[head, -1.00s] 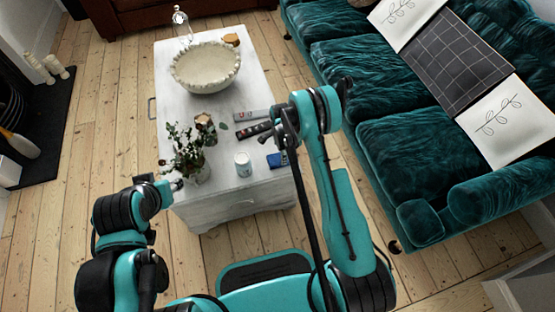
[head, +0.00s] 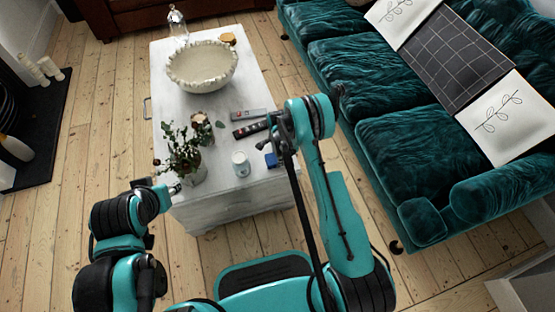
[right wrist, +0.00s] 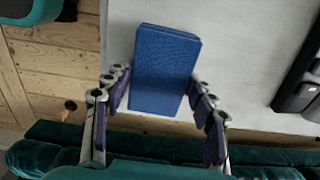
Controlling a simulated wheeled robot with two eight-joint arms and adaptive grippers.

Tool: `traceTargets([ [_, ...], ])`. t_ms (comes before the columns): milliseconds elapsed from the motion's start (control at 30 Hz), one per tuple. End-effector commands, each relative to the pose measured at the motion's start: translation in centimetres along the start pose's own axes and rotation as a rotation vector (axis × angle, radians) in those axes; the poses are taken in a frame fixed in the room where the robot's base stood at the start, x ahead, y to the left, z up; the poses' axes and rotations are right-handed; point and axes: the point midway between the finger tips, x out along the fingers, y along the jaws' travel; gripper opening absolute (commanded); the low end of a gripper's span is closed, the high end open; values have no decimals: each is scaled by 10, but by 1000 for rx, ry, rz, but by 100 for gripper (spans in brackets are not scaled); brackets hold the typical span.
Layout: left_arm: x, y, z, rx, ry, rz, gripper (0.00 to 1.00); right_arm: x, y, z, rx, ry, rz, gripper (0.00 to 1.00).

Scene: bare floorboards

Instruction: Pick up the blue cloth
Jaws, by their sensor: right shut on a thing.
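The blue cloth (right wrist: 165,65) is a small, neatly folded block at the front right edge of the white table (head: 215,208). In the head view the cloth (head: 271,160) is partly hidden by my right arm. My right gripper (right wrist: 160,92) has one finger on each side of the cloth and is shut on it. In the head view the right gripper (head: 276,138) points down at the table edge, its fingertips hard to make out. My left gripper (head: 168,184) is beside the table's front left side, apart from the cloth; its jaw state is unclear.
A white can (head: 241,163), a leafy plant in a vase (head: 185,160), dark remotes (head: 252,128) and a large bowl (head: 202,68) stand on the table. A teal sofa (head: 400,140) is at the right. Bare floorboards lie between table and sofa.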

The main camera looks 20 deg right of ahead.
Motion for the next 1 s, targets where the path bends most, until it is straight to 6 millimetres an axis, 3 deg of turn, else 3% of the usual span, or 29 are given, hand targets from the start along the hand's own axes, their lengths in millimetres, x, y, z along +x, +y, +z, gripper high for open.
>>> traceTargets([
  [267,-2,0,-2,0,0,0,40,-5,0,0,0,0,1,29],
  [533,-20,0,-14,0,0,0,40,-45,0,0,0,0,0,29],
  [800,-38,0,-27,0,0,0,40,-82,31,-56,5,0,0,29],
  [1000,-47,0,-33,0,0,0,40,-102,48,-87,3,0,0,29],
])
